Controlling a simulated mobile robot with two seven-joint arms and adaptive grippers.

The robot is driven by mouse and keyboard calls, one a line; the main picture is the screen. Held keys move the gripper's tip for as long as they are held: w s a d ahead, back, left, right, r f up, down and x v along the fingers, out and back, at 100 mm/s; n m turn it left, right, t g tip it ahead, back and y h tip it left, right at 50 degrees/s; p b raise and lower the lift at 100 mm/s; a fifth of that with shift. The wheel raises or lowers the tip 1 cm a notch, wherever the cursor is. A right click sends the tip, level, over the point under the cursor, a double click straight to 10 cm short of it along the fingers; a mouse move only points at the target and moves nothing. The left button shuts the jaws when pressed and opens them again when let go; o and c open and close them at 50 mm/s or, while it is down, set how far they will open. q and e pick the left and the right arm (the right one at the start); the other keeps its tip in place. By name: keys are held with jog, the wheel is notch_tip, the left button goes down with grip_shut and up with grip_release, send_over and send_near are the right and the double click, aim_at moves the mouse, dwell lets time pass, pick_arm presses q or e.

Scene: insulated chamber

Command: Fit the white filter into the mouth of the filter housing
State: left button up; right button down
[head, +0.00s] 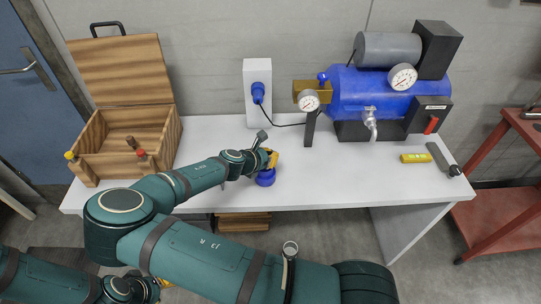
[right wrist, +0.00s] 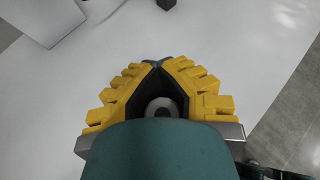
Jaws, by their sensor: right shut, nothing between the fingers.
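The blue filter housing (head: 265,178) stands on the white bench near its front edge. My right gripper (head: 271,160) is directly over the housing, its fingers shut and empty. In the right wrist view the fingertips (right wrist: 155,64) meet. A pale ring with a dark centre (right wrist: 162,106) shows behind the fingers; it looks like the white filter at the housing mouth, but the fingers hide how it sits. No white filter shows apart from this. My left gripper (head: 160,287) is low at the bottom left, below the bench, mostly hidden by my arm.
An open wooden box (head: 130,145) stands at the bench's left end. A blue compressor tank (head: 390,92) with gauges stands at the back right. A white socket post (head: 257,100) is behind the gripper. A yellow level (head: 416,158) and a grey tool (head: 440,158) lie at the right.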

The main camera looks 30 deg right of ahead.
jog(key=c, duration=1.1)
grip_release()
jog(key=shift+o, duration=0.2)
jog(key=v, duration=1.2)
jog(key=shift+a, duration=0.1)
